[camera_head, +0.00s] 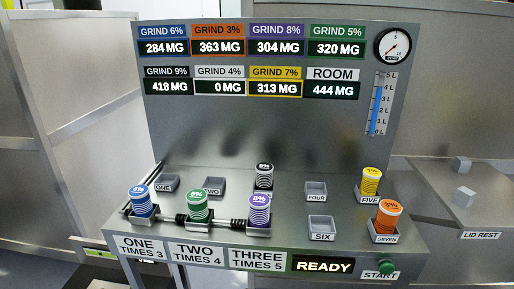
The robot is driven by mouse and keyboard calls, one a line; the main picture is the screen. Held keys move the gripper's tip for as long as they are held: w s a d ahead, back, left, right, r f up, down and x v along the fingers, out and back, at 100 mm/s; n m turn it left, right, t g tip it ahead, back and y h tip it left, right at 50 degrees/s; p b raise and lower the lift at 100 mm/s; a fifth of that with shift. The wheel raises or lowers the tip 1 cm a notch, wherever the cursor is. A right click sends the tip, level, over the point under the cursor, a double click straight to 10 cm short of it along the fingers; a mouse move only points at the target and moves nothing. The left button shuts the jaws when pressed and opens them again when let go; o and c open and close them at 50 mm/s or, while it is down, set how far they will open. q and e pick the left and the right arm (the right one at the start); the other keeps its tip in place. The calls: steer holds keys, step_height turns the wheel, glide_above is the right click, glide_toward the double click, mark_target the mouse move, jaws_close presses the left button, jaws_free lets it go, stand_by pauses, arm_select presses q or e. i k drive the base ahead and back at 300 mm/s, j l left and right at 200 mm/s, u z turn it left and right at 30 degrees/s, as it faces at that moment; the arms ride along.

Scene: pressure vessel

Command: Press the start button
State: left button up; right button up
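The green start button (387,267) is a round knob at the lower right of the machine's front edge. It sits next to the START label (379,275). The lit READY display (323,265) is to its left. Nothing covers the button. Neither of my grippers shows in this view.
On the machine's sloped deck stand a blue (140,201), a green (197,206), a purple (259,210), a black (264,175), a yellow (371,181) and an orange canister (387,216). A lid rest (480,220) is at the right. The orange canister stands close behind the button.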

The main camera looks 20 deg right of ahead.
mark_target(387, 268)
steer(key=z, duration=1.35)
